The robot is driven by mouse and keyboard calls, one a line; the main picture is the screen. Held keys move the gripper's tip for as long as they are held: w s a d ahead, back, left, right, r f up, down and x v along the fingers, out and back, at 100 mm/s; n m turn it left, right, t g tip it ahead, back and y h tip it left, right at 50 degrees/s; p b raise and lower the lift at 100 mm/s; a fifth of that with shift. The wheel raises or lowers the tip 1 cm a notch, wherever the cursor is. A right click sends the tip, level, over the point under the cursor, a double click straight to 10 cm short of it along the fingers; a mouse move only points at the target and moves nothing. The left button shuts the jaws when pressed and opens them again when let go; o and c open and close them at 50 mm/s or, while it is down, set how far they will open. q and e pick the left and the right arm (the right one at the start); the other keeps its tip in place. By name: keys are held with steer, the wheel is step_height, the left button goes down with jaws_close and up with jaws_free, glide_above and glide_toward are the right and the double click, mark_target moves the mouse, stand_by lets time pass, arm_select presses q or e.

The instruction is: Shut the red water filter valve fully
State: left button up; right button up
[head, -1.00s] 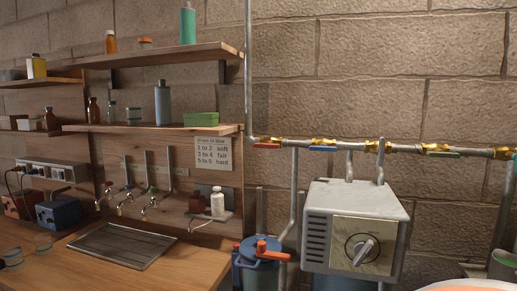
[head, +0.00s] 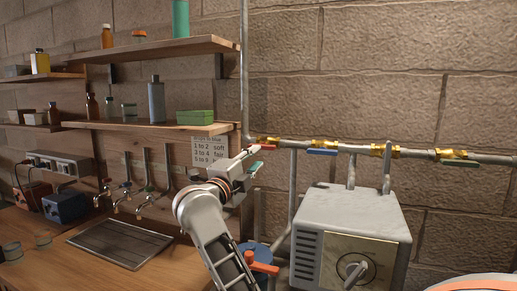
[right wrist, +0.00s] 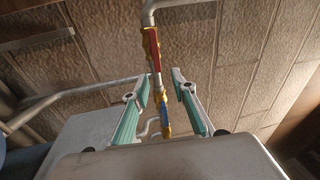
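The red valve handle (head: 264,147) is on the brass-fitted pipe along the wall and lies along the pipe. In the right wrist view the red handle (right wrist: 155,50) also runs along the pipe, beyond the fingertips. My right gripper (head: 253,161) is just in front of and slightly below the handle's left end in the head view. Its green-padded fingers (right wrist: 161,84) are spread apart with nothing held between them. I cannot tell whether a finger touches the handle. My left gripper is not in view.
A blue-handled valve (head: 322,151) and a green-handled valve (head: 460,162) sit further right on the same pipe. A grey box with a dial (head: 350,225) stands below. A shelf (head: 150,126) with bottles is at left, and a hardness card (head: 208,151) is partly covered by my gripper.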

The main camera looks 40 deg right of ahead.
steer(key=w+d+r+y, duration=0.1)
steer(key=w+d+y, duration=0.1)
steer(key=w+d, duration=0.3)
steer(key=shift+p+x, duration=0.35)
steer(key=shift+x, duration=0.45)
steer(key=shift+s, duration=0.15)
jaws_close()
